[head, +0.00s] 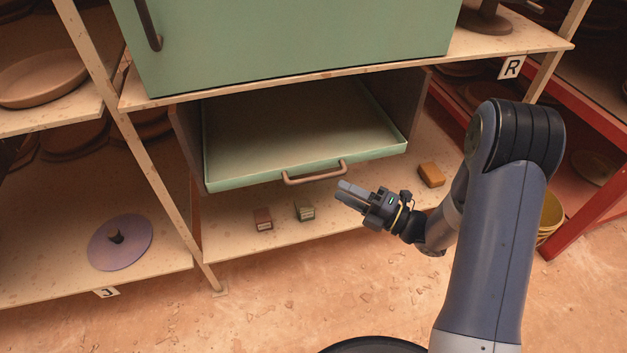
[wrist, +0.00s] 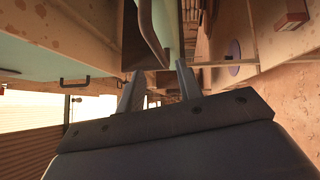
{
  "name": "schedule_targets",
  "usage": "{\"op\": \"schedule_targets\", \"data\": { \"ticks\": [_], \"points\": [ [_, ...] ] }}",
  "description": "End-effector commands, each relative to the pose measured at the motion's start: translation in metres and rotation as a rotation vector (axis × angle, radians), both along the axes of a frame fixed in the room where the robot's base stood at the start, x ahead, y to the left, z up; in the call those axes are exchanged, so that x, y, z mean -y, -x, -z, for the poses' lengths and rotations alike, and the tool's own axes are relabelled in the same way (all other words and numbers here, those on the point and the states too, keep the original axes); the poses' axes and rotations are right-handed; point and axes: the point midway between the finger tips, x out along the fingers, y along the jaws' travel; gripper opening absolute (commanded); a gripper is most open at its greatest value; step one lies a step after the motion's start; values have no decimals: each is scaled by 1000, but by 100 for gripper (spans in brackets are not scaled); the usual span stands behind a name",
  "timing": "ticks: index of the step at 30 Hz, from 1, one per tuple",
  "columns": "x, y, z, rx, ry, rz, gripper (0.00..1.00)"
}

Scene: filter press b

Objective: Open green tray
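The green tray (head: 300,120) is a shallow pale green tray between two brown side panels, under a shelf board. My gripper (head: 342,190) is just in front of and below the handle's right end. In the wrist view the two fingers of my gripper (wrist: 157,76) are spread apart. The brown handle (wrist: 150,38) shows just above and between the fingertips, with pale green tray (wrist: 163,18) beside it. I see no grip on it; contact cannot be told.
A green cabinet (head: 290,45) stands on the shelf above. On the lower shelf are a brown block (head: 263,219), a green block (head: 304,211), an orange block (head: 431,174) and a purple disc (head: 120,243). A red rack (head: 590,215) stands right. The floor in front is clear.

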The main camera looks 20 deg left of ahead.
Motion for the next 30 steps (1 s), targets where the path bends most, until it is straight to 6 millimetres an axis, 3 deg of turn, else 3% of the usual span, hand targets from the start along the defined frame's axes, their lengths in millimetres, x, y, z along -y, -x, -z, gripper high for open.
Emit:
{"op": "schedule_targets", "data": {
  "ticks": [6, 12, 25, 30],
  "points": [
    [-40, -8, -4, 5, 0, -6, 34],
    [-66, -15, -8, 3, 1, -3, 34],
    [-76, -17, -11, 2, 2, -1, 34],
    [-76, -17, -11, 2, 2, -1, 22]
  ]
}}
